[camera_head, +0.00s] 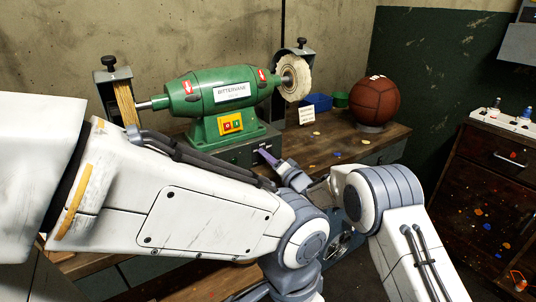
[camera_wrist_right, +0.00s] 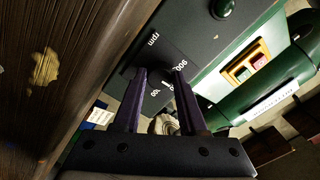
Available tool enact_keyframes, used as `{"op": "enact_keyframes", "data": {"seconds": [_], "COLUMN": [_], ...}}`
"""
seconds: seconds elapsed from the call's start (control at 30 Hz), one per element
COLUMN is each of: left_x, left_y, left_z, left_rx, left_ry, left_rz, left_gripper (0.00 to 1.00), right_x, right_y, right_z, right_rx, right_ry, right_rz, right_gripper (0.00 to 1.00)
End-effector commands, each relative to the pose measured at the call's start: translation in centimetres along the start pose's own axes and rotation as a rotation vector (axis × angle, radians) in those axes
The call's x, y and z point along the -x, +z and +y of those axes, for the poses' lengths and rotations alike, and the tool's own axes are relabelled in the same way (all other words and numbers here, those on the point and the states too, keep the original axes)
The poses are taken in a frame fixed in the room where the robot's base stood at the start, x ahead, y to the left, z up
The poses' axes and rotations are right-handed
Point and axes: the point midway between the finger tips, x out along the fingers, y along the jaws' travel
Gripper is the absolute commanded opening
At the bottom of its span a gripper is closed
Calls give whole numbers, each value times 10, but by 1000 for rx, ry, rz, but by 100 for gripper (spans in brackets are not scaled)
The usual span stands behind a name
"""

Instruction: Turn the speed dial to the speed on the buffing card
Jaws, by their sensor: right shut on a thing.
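The green buffing machine (camera_head: 205,95) stands on a dark base box on the bench. My right gripper (camera_head: 266,156) reaches to the front of that box. In the right wrist view its purple fingers (camera_wrist_right: 161,75) are shut around the dark speed dial (camera_wrist_right: 160,82) on the dial plate (camera_wrist_right: 178,45). The plate shows "rpm" and numbers partly covered by the fingers; the dial's pointer and setting cannot be read. My left gripper is out of view.
A brown leather ball (camera_head: 375,102) rests on a ring stand at the bench's right. A blue box (camera_head: 318,102) and green container (camera_head: 341,100) stand behind the card. A white buffing wheel (camera_head: 294,79) is on the machine's right. A dark drawer cabinet (camera_head: 490,190) stands far right.

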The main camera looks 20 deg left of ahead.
Motion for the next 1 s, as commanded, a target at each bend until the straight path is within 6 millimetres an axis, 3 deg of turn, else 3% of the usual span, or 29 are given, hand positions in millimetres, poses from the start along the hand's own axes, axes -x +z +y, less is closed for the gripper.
{"op": "enact_keyframes", "data": {"seconds": [0.7, 0.73, 0.8, 1.0], "left_x": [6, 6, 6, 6], "left_y": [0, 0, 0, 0], "left_z": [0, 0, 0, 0], "left_rx": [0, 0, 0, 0], "left_ry": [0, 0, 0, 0], "left_rz": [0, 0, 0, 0], "left_gripper": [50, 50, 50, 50], "right_x": [0, 0, 0, 0], "right_y": [0, 0, 0, 0], "right_z": [2, 2, 2, 1], "right_rx": [-76, -76, -76, -75], "right_ry": [3, 3, 3, 1], "right_rz": [1, 1, 1, 0], "right_gripper": [0, 49, 71, 71]}}
